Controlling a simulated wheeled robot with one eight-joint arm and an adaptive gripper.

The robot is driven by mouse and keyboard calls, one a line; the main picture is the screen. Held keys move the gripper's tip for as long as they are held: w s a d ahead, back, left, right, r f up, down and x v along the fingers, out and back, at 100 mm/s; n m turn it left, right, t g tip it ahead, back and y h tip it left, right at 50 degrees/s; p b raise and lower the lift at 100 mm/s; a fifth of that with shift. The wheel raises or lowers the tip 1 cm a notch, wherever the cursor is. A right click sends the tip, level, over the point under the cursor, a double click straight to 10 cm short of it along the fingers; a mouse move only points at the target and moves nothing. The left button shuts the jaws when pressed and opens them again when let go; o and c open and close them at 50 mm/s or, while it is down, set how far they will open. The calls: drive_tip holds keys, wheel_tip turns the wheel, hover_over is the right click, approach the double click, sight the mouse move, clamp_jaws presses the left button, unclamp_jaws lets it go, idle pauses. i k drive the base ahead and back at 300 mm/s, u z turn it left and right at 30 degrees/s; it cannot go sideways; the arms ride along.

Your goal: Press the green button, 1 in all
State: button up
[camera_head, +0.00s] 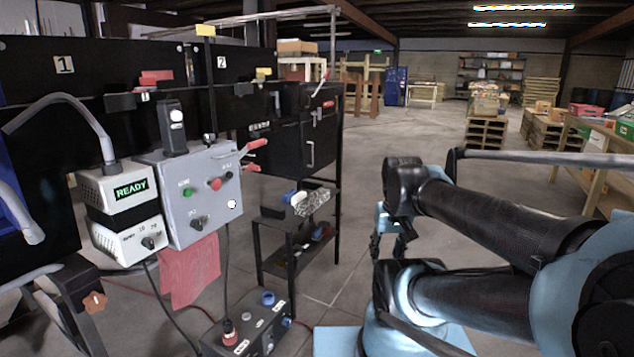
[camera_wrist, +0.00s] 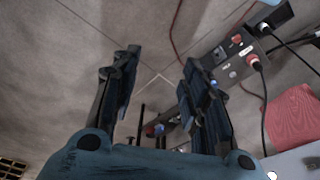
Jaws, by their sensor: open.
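The green button (camera_head: 187,192) is on the front of a grey control box (camera_head: 200,228), at the left in the head view. A red button (camera_head: 214,184) sits to its right on the same face, with a dark knob (camera_head: 196,224) below. My gripper (camera_head: 388,240) hangs to the right of the box, well apart from it and partly hidden by my arm. In the wrist view my gripper (camera_wrist: 160,85) points at the floor, its two fingers spread with nothing between them. The green button does not show in the wrist view.
A white unit reading READY (camera_head: 131,190) stands left of the grey box. A red cloth (camera_head: 190,272) hangs below it. A floor box with plugs (camera_head: 250,325) and a black shelf stand (camera_head: 300,240) are nearby. Open floor (camera_head: 345,215) lies between the stand and my arm.

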sight(188, 192)
drive_tip(key=u, duration=1.25)
